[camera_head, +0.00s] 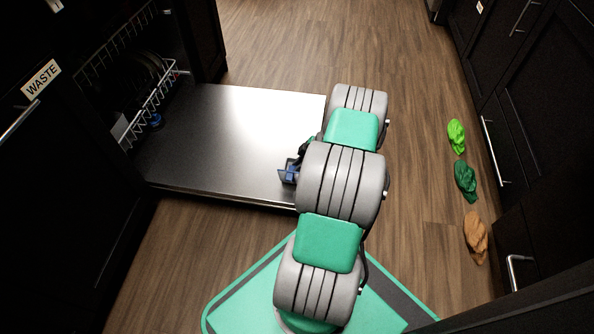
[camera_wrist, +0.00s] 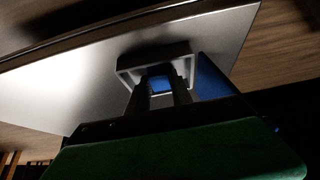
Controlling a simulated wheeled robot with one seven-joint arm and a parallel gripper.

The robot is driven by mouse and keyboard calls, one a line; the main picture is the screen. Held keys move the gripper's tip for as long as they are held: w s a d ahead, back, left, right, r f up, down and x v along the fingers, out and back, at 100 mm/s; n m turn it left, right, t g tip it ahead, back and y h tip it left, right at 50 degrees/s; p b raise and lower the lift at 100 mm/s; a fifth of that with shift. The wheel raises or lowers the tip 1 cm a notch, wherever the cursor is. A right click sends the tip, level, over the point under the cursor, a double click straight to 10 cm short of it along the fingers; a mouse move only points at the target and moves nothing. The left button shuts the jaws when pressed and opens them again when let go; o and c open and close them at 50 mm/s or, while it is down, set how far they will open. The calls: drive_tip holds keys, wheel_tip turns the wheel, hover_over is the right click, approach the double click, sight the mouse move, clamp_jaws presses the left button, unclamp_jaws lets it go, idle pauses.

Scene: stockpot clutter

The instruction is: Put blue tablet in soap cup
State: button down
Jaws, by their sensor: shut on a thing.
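The blue tablet (camera_wrist: 160,84) shows between my fingertips in the wrist view. My gripper (camera_wrist: 161,91) is shut on it. The soap cup (camera_wrist: 154,55) is a grey square-rimmed box on the metal door. Its rim frames the tablet and fingertips in the picture, and the fingers cross its near side. I cannot tell how deep the tablet is or whether it touches the cup. A dark blue flap (camera_wrist: 212,80) stands open beside the cup. In the head view my arm hides the tablet and most of the gripper; the blue flap (camera_head: 288,172) shows at its left.
The lowered dishwasher door (camera_head: 225,135) is mostly clear. A wire rack (camera_head: 150,100) with dishes stands inside at left, near a small blue item (camera_head: 156,121). Light green (camera_head: 456,136), dark green (camera_head: 466,181) and orange-brown (camera_head: 475,236) crumpled cloths lie on the floor at right, by dark cabinets.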

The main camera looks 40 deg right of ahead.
drive_tip(key=shift+r, duration=0.15)
drive_tip(key=c, duration=1.1)
unclamp_jaws()
drive_tip(key=shift+f, duration=0.2)
drive_tip(key=shift+c, duration=0.2)
drive_tip(key=shift+r, duration=0.1)
